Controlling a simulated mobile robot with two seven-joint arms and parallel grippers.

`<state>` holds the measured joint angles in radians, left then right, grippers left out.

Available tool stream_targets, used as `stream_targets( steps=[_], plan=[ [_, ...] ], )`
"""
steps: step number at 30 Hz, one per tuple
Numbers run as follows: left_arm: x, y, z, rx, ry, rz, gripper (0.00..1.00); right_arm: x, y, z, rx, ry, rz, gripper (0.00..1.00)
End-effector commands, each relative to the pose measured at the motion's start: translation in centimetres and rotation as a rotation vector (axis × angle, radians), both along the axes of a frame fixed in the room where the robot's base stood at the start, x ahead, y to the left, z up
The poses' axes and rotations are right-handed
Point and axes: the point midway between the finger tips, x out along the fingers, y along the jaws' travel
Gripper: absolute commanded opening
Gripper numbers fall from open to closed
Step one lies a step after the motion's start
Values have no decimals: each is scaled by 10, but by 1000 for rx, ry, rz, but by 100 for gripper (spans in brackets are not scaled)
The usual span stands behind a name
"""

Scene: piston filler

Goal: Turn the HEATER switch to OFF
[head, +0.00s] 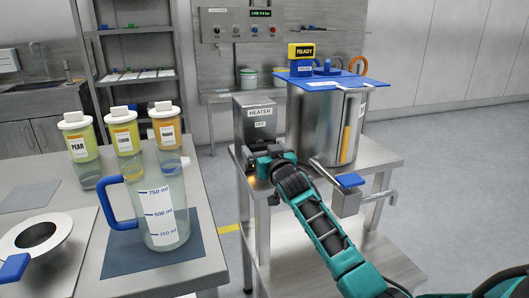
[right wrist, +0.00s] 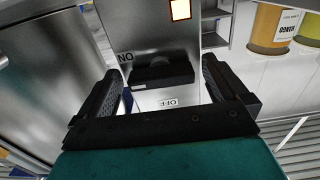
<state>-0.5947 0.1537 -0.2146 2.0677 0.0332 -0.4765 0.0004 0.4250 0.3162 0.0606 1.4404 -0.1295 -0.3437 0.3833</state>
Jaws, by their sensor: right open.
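The grey metal heater box (head: 243,118) stands on the metal table left of the steel tank, with HEATER and OFF labels on its upper part. The black heater switch (right wrist: 163,72) shows in the right wrist view, with an ON label (right wrist: 125,57) at its upper left and an OFF label (right wrist: 168,103) below it in the picture. An orange lamp (right wrist: 180,10) is lit on the panel. My right gripper (right wrist: 160,88) is open, its fingers on either side of the switch; contact cannot be told. In the head view, my right gripper (head: 264,166) hides the switch.
The steel tank (head: 314,120) with a blue lid stands right of the heater box; a blue-handled valve (head: 349,181) is at its foot. On the left table are a measuring jug (head: 165,205), several bottles and a funnel (head: 62,250). A floor gap separates the tables.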

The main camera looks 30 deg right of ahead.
Motion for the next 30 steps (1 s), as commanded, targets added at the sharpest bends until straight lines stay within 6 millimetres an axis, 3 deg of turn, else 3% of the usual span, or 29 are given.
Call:
stream_targets(
  steps=[4, 21, 30],
  plan=[
    [0, 0, 0, -3, 0, 2, 43, 0, 0, 0, 0, 0, 0, 100],
    [1, -1, 1, -6, 0, 4, 43, 0, 0, 0, 0, 0, 0, 46],
    [1, -1, 6, -5, -2, 3, 43, 0, 0, 1, -39, 9, 1, 46]
  ],
)
